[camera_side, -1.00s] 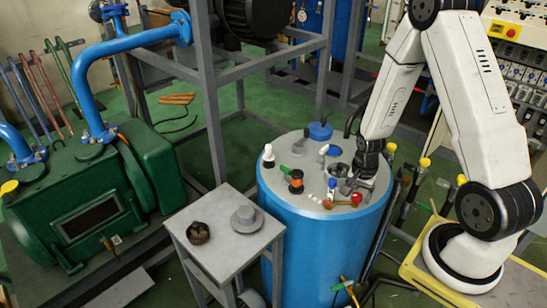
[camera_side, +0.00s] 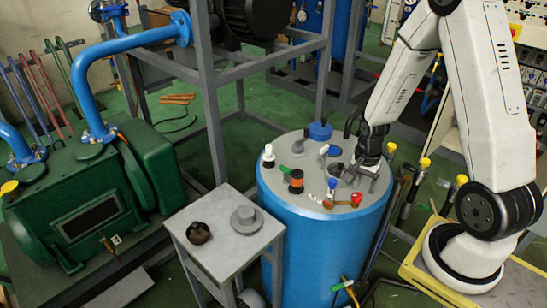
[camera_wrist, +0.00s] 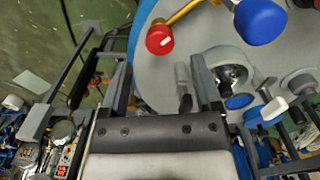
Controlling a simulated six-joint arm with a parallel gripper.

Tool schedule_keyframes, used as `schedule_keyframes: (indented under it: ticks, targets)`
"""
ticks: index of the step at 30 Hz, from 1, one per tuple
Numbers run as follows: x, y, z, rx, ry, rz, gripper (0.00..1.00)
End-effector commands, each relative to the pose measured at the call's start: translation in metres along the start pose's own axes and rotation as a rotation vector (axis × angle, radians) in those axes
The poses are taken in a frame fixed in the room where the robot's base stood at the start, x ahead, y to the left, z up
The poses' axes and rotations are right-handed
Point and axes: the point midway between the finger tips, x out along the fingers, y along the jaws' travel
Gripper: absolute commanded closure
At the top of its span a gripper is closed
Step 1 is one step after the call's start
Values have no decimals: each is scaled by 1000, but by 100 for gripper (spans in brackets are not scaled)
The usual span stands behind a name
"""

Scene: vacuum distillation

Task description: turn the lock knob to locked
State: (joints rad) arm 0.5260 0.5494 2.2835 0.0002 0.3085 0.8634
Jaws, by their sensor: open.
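Several knobs stand on the grey top of the blue tank (camera_side: 318,235); no label shows which one is the lock knob. A red knob (camera_side: 356,198) with a white mark stands near the top's right front edge; it also shows in the wrist view (camera_wrist: 159,38), beyond my fingertips. A blue knob (camera_side: 332,184) is left of it, and also shows in the wrist view (camera_wrist: 260,22). My gripper (camera_side: 364,172) hangs over the tank's right side, behind the red knob and apart from it. In the wrist view my gripper (camera_wrist: 160,72) is open, with nothing between its fingers.
An orange-and-black fitting (camera_side: 296,181), a white knob (camera_side: 268,155) and a blue cap (camera_side: 320,130) also stand on the tank. A small grey table (camera_side: 222,258) is at its left. Yellow-capped pipes (camera_side: 424,163) rise at the right. The space above the tank's left half is clear.

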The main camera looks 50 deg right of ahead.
Motion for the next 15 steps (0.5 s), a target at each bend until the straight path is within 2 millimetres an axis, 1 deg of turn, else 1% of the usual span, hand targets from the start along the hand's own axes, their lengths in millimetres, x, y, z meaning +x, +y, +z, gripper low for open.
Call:
schedule_keyframes:
  ticks: [1, 6, 10, 15]
  targets:
    - [-6, 0, 0, 0, 2, -2, 19]
    - [-22, 0, 0, 0, 2, -2, 19]
    - [-30, 0, 0, 1, 1, -1, 19]
    - [-34, 0, 0, 1, 0, 0, 19]
